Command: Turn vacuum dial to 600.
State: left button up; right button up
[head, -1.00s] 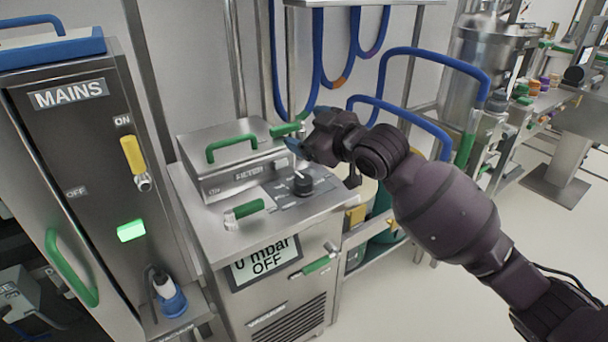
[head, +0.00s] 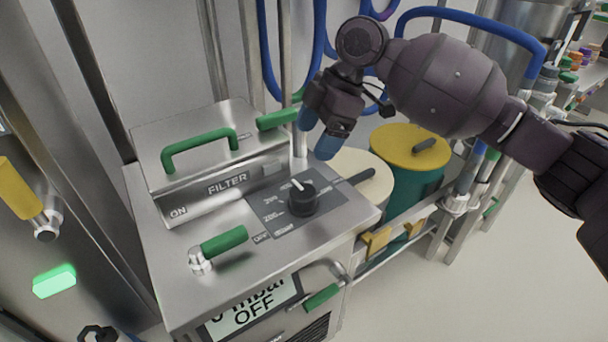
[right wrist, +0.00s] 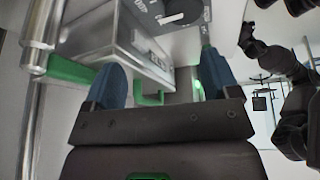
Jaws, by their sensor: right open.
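The vacuum dial (head: 302,198) is a black round knob with a white pointer mark, on a dark scale plate (head: 270,207) on top of the steel vacuum unit (head: 170,285). The pointer tilts up and left; the scale numbers are too small to read surely. The dial also shows at the top of the right wrist view (right wrist: 182,10). My right gripper (head: 317,134) is open and empty, its blue fingertips above and behind the dial, apart from it. The display (head: 252,310) on the unit's front reads "0 mbar OFF", partly cut off. My left gripper is not in view.
A filter box (head: 205,150) with a green handle stands behind and left of the dial. A green-handled lever (head: 224,241) lies front left of it. A yellow-lidded green container (head: 410,147) and blue hoses (head: 470,14) stand behind right. Floor is clear at front right.

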aim_at(303, 191)
jog(key=s+f, duration=0.1)
jog(key=f, duration=0.2)
jog(key=s+a+f+n+g+b, duration=0.1)
jog(key=f, duration=0.2)
jog(key=s+f+n, duration=0.1)
jog(key=f, duration=0.1)
jog(key=shift+s+a+f+h+b, duration=0.25)
jog(key=shift+a+f+h+b, duration=0.05)
jog(key=shift+a+f+b, duration=0.1)
jog(key=shift+s+a+f, duration=0.15)
jog(key=shift+a+f, duration=0.05)
jog(key=shift+f, duration=0.45)
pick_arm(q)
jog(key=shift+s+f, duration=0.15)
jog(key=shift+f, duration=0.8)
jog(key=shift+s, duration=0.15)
